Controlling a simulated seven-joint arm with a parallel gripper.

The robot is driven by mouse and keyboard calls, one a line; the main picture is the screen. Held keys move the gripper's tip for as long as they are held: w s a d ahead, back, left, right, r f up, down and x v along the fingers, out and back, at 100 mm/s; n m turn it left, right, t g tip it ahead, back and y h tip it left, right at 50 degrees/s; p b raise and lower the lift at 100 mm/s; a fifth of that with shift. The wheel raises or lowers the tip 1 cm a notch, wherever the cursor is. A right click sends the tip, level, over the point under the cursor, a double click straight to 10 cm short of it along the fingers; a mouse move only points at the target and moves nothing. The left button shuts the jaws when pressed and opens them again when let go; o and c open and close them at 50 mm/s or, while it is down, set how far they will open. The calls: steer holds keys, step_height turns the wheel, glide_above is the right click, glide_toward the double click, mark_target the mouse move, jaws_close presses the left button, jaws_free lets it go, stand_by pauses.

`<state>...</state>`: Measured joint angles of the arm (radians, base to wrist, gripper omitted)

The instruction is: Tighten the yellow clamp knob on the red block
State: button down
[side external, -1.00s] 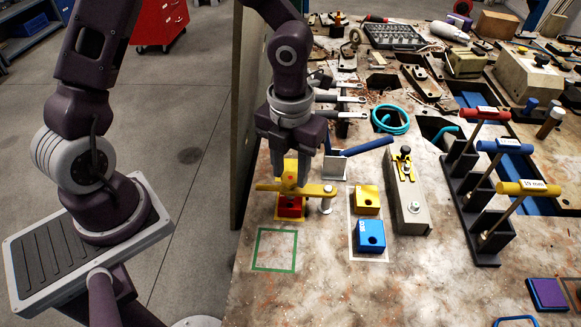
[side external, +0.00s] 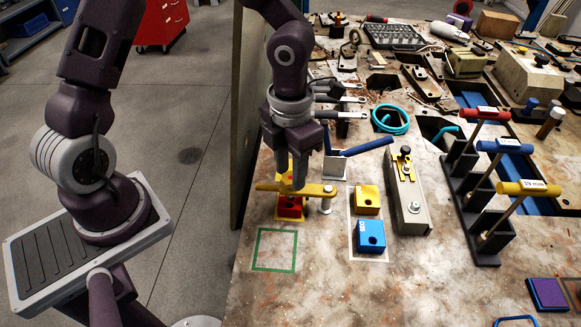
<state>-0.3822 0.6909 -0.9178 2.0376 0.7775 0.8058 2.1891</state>
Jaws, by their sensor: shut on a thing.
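The red block (side external: 291,208) sits on the table under a yellow clamp bar (side external: 321,190), which lies across its top. The yellow clamp knob (side external: 289,178) stands above the bar and is mostly hidden by my fingers. My gripper (side external: 291,179) points down from above and is shut on the knob, with one finger toward the camera. The bar's right end rests by a silver post (side external: 325,206).
A blue block (side external: 369,237) and a yellow block (side external: 367,200) stand to the right. A grey fixture (side external: 408,190) and a black rack with T-handled tools (side external: 481,235) lie beyond. A green-outlined square (side external: 274,250) in front is empty.

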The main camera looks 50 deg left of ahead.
steer(key=c, duration=1.1)
jaws_free()
step_height(320, 180, up, 7)
steer(key=shift+r, duration=0.1)
steer(key=s+a+r+m+t, duration=0.2)
steer(key=s+m, duration=0.3)
steer(key=m, duration=0.6)
steer(key=s+a+r+m+t, duration=0.1)
steer(key=s+r+m, duration=0.4)
steer(key=m, duration=0.7)
steer(key=s+a+r+m+t, duration=0.2)
steer(key=s+a+r+m, duration=0.1)
steer(key=m, duration=0.9)
steer(key=shift+s+a+r+t, duration=0.15)
steer(key=shift+s+r, duration=0.1)
steer(key=shift+s, duration=0.3)
steer(key=shift+s+r+t, duration=0.15)
steer(key=shift+s+r, duration=0.05)
steer(key=shift+s, duration=0.3)
